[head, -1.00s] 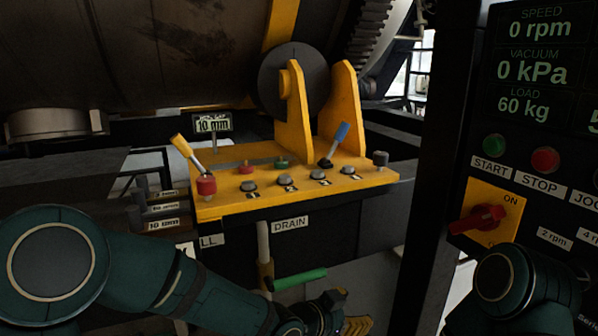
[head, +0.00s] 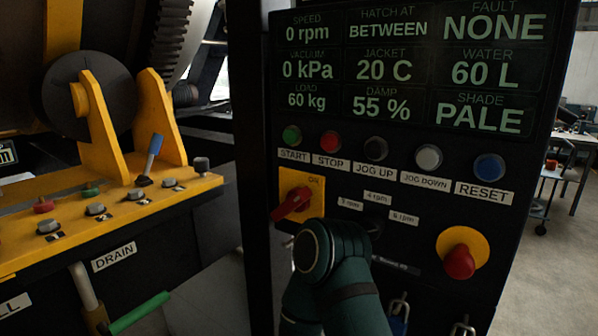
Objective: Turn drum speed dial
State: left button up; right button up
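The black control panel (head: 500,160) fills the right half of the head view. A dark dial (head: 374,228) sits on it, partly hidden behind my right arm. White labels with rpm values surround it, one reading 4 rpm (head: 377,199) above and one reading 6 rpm (head: 404,219) to its right. I cannot tell where the dial points. The display (head: 306,33) reads a speed of 0 rpm. My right arm is in front of the lower panel, but its gripper is not visible. My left gripper is out of the picture.
A red rotary switch (head: 291,203) on a yellow plate is left of the dial. A red emergency-stop-like button (head: 459,262) is at lower right. START (head: 292,136), STOP (head: 330,141) and other buttons form a row above. A dark post (head: 254,150) borders the panel's left side.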

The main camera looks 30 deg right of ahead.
aim_at(373, 223)
jog(key=j+z, duration=0.15)
jog(key=z, duration=0.2)
jog(key=k+j+z, duration=0.1)
jog(key=z, duration=0.25)
jog(key=l+z, duration=0.1)
jog(key=z, duration=0.35)
jog(key=i+z, duration=0.15)
jog(key=z, duration=0.3)
